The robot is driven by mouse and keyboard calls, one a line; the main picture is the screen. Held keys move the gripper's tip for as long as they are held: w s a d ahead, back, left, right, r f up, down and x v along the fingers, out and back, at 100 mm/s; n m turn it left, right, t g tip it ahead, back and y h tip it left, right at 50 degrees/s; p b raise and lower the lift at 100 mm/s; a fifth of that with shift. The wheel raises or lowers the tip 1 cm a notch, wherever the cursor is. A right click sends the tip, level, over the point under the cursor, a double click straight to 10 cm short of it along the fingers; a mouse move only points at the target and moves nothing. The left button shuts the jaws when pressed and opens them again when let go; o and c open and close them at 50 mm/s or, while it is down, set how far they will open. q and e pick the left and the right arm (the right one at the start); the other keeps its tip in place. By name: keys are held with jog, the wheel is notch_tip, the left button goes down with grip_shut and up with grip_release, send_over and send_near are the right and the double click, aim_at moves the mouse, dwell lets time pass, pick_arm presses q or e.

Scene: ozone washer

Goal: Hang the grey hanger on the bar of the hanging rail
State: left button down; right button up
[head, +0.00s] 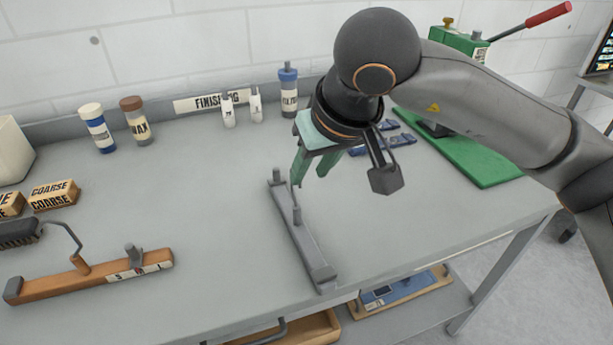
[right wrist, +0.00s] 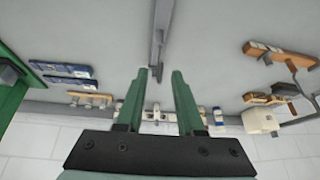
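A long grey bar-shaped piece (head: 303,240) lies on the bench top. It has upright pegs and a raised block at its near end. It may be the grey hanger, but I see no clear hook on it. It also shows in the right wrist view as a grey bar (right wrist: 158,38), in line with the gap between the fingers. My right gripper (head: 311,178) has green fingers, open and empty, above the bar's far end. The fingers also show apart in the right wrist view (right wrist: 160,74). My left gripper is out of view. I see no hanging rail.
A wooden bar with a bent wire hook (head: 92,277) lies at left beside coarse blocks (head: 52,195). Bottles (head: 98,128) stand along the back edge. A green board (head: 465,155) and blue pieces (head: 385,143) are at right. The grey bench (head: 215,220) is clear around the grey piece.

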jog(key=v, duration=0.8)
